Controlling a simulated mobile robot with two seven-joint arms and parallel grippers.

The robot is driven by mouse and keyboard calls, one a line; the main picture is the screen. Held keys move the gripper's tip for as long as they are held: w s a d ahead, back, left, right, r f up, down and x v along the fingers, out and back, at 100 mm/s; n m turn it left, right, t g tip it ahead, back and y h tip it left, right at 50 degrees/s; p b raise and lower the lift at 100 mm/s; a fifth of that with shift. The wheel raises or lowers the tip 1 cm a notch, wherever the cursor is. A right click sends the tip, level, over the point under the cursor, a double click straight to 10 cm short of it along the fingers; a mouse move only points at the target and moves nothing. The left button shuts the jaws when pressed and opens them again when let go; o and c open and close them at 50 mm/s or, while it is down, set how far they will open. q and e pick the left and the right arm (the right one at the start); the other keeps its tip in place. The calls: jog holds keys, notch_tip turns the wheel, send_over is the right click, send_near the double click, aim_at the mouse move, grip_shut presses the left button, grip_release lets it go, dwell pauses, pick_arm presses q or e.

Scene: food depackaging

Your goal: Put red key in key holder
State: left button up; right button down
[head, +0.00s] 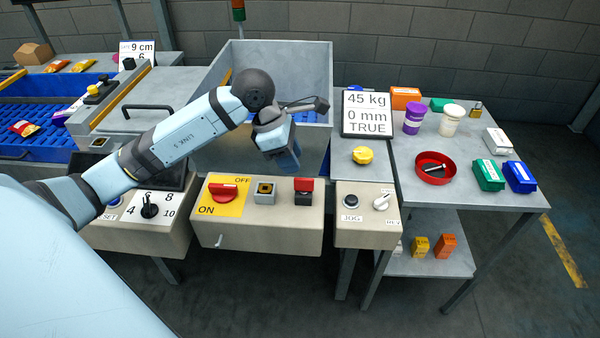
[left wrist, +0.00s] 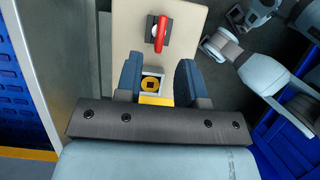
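A red part (head: 304,184) stands upright in a black block on the tan control box; it looks like the red key. In the left wrist view it (left wrist: 161,32) lies ahead of my fingers. Beside it on the box is a grey and yellow socket with a dark square centre (head: 265,189), perhaps the key holder; I cannot be sure. In the left wrist view this socket (left wrist: 152,83) shows between my fingers. My left gripper (head: 288,160) is above and behind the box. Its two blue fingers (left wrist: 158,72) are apart with nothing between them. My right gripper is not in view.
A red ON/OFF rotary switch (head: 223,190) on a yellow plate sits left of the socket. A JOG/REV box (head: 368,222) stands to the right. A large grey bin (head: 215,75) is behind. A side table (head: 470,195) holds boxes, cups and a red bowl (head: 422,172).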

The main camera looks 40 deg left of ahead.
pick_arm(q)
jog(key=shift+v, duration=2.3)
jog(key=shift+d, duration=0.1)
